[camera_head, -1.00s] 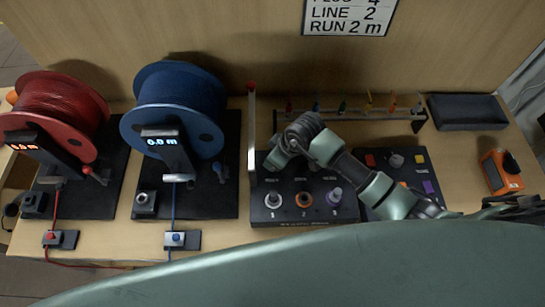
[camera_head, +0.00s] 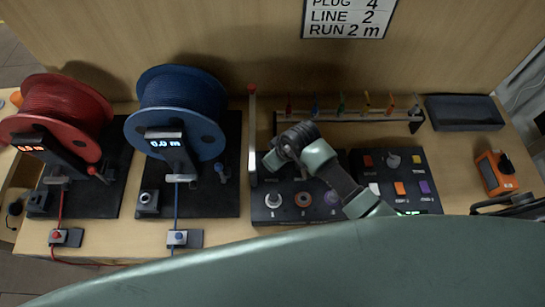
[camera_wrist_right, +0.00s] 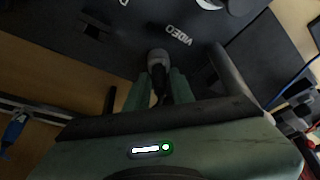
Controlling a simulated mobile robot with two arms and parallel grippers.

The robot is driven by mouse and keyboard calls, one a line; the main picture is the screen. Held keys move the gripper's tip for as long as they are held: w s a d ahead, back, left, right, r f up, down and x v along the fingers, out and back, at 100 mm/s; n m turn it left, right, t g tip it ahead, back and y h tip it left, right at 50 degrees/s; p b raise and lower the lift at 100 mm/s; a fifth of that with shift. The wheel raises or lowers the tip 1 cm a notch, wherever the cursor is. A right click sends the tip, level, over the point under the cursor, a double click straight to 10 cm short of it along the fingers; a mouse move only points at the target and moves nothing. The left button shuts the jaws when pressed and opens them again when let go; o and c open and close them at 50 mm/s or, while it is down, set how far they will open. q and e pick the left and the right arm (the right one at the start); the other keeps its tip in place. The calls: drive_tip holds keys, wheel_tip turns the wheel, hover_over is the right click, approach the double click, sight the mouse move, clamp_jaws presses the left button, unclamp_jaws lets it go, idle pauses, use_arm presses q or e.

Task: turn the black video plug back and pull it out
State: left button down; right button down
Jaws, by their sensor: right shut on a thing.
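The black video plug (camera_wrist_right: 158,84) shows in the right wrist view, between my fingers and at a grey round socket (camera_wrist_right: 158,57) beside the VIDEO label (camera_wrist_right: 178,35). My right gripper (camera_wrist_right: 159,92) is shut on the plug. In the head view the right gripper (camera_head: 275,160) reaches over the back left of the dark socket panel (camera_head: 322,217), and the plug is hidden behind the gripper and arm. How far the plug sits in the socket cannot be told. My left gripper is not in view.
A thin upright post (camera_head: 252,135) stands close left of the right gripper. A blue reel (camera_head: 180,105) and a red reel (camera_head: 62,110) stand further left. A rack of coloured plugs (camera_head: 345,114) is behind. A button panel (camera_head: 394,185) and an orange device (camera_head: 494,172) are to the right.

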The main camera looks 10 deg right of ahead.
drive_tip(key=shift+r, duration=1.45)
idle(0.4)
drive_tip(key=shift+r, duration=1.35)
